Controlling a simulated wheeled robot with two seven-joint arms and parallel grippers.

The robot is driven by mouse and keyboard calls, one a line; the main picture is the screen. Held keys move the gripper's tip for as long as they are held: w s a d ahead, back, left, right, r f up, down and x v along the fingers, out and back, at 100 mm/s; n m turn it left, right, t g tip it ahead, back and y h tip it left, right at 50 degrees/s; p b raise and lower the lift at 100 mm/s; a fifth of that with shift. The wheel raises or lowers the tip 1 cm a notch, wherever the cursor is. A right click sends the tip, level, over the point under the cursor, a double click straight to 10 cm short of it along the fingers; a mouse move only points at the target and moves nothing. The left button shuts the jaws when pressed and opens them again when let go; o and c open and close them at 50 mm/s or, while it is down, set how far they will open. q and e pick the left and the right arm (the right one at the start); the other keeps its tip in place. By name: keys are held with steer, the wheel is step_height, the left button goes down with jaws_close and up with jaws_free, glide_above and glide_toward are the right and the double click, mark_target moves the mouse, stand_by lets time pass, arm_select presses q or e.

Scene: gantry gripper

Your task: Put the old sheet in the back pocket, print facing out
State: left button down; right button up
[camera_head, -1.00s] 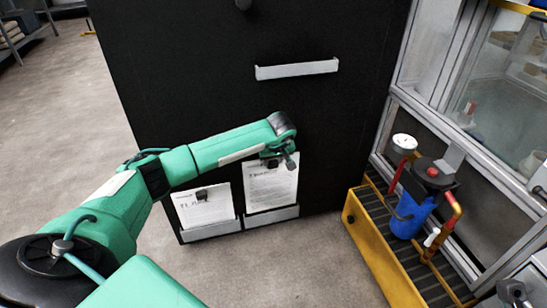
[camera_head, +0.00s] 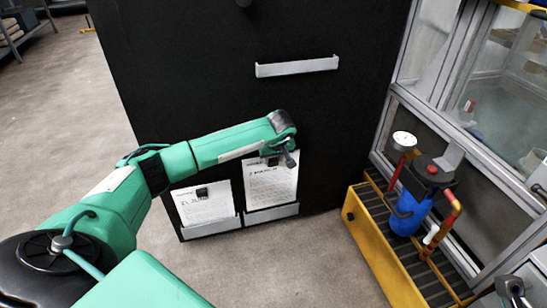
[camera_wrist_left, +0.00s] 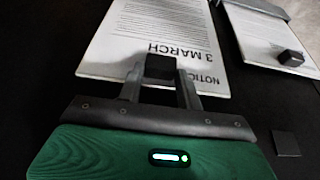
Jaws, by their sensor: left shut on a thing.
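My left gripper (camera_head: 276,157) is at the top edge of the right-hand printed sheet (camera_head: 270,187) on a black upright panel (camera_head: 350,130). In the left wrist view its fingers (camera_wrist_left: 160,82) sit on either side of a small black block (camera_wrist_left: 160,67) on that sheet, shut on it. The sheet's print faces out and reads "NOTICE" and "3 MARCH". Its lower edge stands in a grey pocket (camera_head: 271,214). A second printed sheet (camera_head: 203,205) stands to its left in another grey pocket (camera_head: 210,227), with a black block (camera_head: 201,192) near its top. My right gripper is not in view.
A grey ledge (camera_head: 297,67) sits higher on the panel, with no sheet showing in it. A dark square (camera_wrist_left: 285,143) is on the panel in the wrist view. A yellow-framed stand (camera_head: 384,255) with a blue canister (camera_head: 410,212) stands to the right. Bare floor is at left.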

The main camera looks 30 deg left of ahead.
arm_select(q)
steer(key=shift+p, duration=0.35)
stand_by(0.8)
stand_by(0.4)
steer(key=b, duration=0.5)
glide_above(272, 183)
steer(key=s+d, duration=0.2)
step_height(272, 183, down, 8)
steer(key=shift+w, duration=0.2)
stand_by(1.8)
steer(key=c, duration=0.9)
jaws_free()
steer(key=shift+a, duration=0.1)
steer(key=shift+o, duration=0.2)
